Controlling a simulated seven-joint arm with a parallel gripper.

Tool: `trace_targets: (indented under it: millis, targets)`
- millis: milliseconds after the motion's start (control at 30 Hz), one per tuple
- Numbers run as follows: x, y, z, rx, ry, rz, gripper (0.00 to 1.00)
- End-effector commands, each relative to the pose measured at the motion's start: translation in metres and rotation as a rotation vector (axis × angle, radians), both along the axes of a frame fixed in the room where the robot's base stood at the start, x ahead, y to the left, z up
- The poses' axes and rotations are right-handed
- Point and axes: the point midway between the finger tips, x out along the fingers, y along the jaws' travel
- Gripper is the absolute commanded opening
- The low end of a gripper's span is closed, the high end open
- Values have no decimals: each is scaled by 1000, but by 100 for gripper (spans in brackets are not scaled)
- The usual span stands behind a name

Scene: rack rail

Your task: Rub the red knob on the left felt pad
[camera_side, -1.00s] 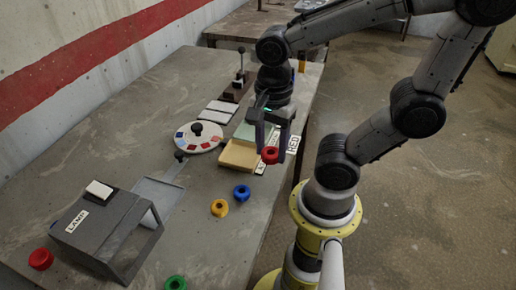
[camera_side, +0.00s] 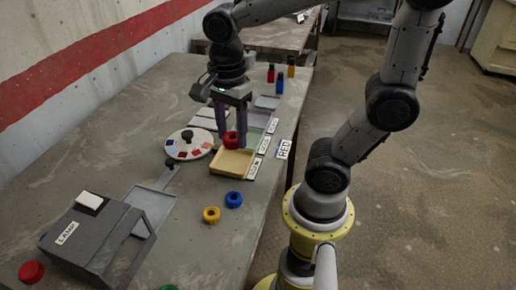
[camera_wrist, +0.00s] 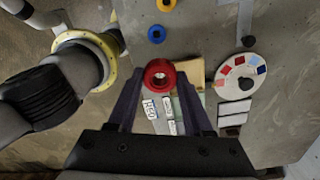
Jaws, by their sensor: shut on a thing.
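My gripper (camera_side: 231,140) is shut on a red knob (camera_side: 231,143), a ring-shaped piece with a central hole. The knob is held in the air, and in the side view it appears over the far part of the yellow tray (camera_side: 224,171). In the wrist view the knob (camera_wrist: 160,76) sits between my fingertips. Two pale flat pads, one (camera_side: 203,123) and another (camera_side: 214,111), lie beyond the round dial and left of my gripper. They look like the felt pads; my fingers are apart from both. Which counts as left I cannot tell.
A dial with coloured patches (camera_side: 176,151) stands left of the tray. A grey lamp box (camera_side: 95,235), another red ring (camera_side: 31,271), a yellow ring (camera_side: 211,214) and a blue ring (camera_side: 233,199) lie nearer. Small bottles (camera_side: 280,80) stand at the far edge.

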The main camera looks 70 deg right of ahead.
Motion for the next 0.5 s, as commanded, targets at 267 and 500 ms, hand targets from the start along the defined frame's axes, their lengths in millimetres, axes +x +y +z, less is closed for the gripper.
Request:
trace_targets:
  millis: [267, 500]
  targets:
    - [104, -42, 21, -1, 4, -202, 6]
    - [177, -107, 5, 0, 5, -381, 6]
